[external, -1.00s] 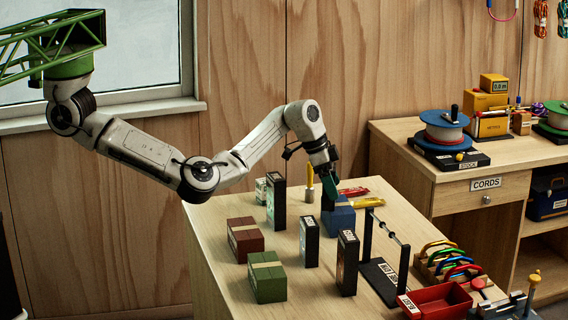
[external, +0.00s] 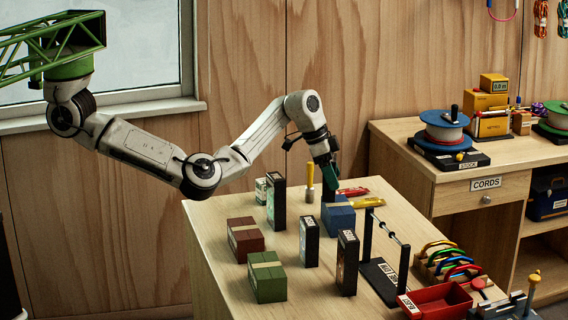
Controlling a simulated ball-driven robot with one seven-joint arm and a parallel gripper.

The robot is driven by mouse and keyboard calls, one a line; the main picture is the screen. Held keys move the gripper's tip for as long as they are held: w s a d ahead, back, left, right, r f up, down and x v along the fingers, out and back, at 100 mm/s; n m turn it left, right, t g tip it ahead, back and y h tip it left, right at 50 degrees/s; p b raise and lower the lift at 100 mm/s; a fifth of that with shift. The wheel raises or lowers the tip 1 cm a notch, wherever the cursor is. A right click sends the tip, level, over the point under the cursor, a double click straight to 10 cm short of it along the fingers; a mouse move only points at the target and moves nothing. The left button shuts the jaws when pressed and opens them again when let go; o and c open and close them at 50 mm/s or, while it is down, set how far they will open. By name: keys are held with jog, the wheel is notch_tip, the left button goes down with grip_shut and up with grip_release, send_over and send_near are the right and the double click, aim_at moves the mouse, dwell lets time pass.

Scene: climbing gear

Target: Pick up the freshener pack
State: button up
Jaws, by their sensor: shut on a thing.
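My gripper (external: 329,181) points down at the back of the table, just behind the blue block (external: 339,219). Its dark green fingers are shut on a dark, narrow upright thing (external: 327,196), which I take to be the freshener pack. The blue block hides its lower part, so I cannot tell if it still touches the table. No label on it can be read.
Upright black boxes stand left (external: 276,204), middle (external: 309,242) and right (external: 347,263). A red-brown block (external: 245,240) and a green block (external: 267,283) are at front left. A black rack (external: 383,277) stands at right.

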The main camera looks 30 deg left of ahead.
jog(key=s+a+r+p, duration=0.5)
jog(key=s+a+r, duration=0.2)
jog(key=s+r, duration=0.35)
jog(key=w+d+f+n+b, duration=0.1)
jog(key=w+d+b, duration=0.1)
jog(key=w+d+f+n+t+b, duration=0.1)
jog(key=w+n+b, duration=0.1)
jog(key=w, duration=0.1)
jog(key=w+d+f+n+b, duration=0.1)
jog(key=w+d+b, duration=0.1)
jog(key=w+b, duration=0.1)
jog(key=shift+d+f+n+t+y, duration=0.15)
jog(key=shift+d+n+t+y, duration=0.15)
jog(key=shift+d+y, duration=0.1)
jog(key=shift+w+r+p+x, duration=0.1)
jog(key=shift+w+p+x, duration=0.25)
jog(key=shift+x, duration=1.5)
jog(key=shift+w+r+p+x, duration=0.1)
jog(key=shift+w+p+x, duration=0.25)
jog(key=shift+x, duration=1.5)
jog(key=shift+w+r+p+x, duration=0.1)
jog(key=shift+w+p+x, duration=0.2)
jog(key=shift+x, duration=1.5)
jog(key=shift+s+f, duration=0.1)
